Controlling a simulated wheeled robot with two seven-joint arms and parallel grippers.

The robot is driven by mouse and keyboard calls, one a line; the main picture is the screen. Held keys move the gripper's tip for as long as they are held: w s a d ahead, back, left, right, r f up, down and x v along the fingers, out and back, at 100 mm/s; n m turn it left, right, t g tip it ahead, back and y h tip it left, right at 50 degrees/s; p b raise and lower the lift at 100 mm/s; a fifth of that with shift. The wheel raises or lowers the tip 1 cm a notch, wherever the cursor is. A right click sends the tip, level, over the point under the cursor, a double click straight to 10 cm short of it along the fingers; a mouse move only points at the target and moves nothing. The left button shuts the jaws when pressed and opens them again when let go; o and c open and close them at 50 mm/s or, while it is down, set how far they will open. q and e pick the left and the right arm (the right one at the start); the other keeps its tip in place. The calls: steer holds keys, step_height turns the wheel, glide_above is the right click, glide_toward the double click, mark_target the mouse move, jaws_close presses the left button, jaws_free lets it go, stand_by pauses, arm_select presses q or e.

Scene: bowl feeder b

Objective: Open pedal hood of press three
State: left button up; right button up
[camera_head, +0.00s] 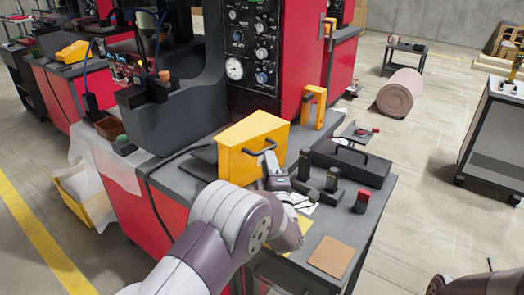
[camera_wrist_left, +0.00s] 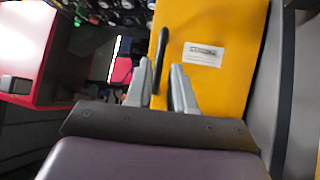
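The yellow hood (camera_head: 238,146) is a box on the grey worktop in front of the red press, and it looks closed. A dark bar handle (camera_head: 262,148) sits on its front face. My left gripper (camera_head: 271,165) is at this face, close to the handle. In the left wrist view the yellow face (camera_wrist_left: 222,75) fills the middle right, with a white label on it. There the two grey fingers of my left gripper (camera_wrist_left: 161,68) stand apart, with the black handle (camera_wrist_left: 162,50) showing between them. I cannot tell whether they touch it. My right gripper is out of view.
A dark toolbox (camera_head: 350,163) and several dark cylinders stand right of the hood. A red-topped cylinder (camera_head: 362,200) and a brown pad (camera_head: 331,256) are near the worktop's right edge. A yellow bracket (camera_head: 314,106) stands behind.

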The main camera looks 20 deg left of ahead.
mark_target(251, 135)
arm_select(q)
steer(key=x, duration=0.5)
steer(key=shift+c, duration=0.3)
jaws_close()
steer(key=shift+w+a+r+n+g+p, duration=0.15)
steer(key=shift+a+r+n+g+p, duration=0.15)
steer(key=shift+a+r, duration=0.25)
steer(key=shift+w+a+r+n+g+p, duration=0.2)
steer(key=shift+a+r+n+g, duration=0.25)
steer(key=shift+r, duration=0.2)
steer(key=shift+w+a+r+n+b, duration=0.1)
steer(key=shift+w+a+n+b, duration=0.15)
steer(key=shift+a+b, duration=0.25)
steer(key=shift+w+a+r+n+b, duration=0.1)
steer(key=shift+w+a+n+b, duration=0.1)
steer(key=shift+a+b, duration=0.3)
steer(key=shift+a+r, duration=0.3)
steer(key=shift+r, duration=0.15)
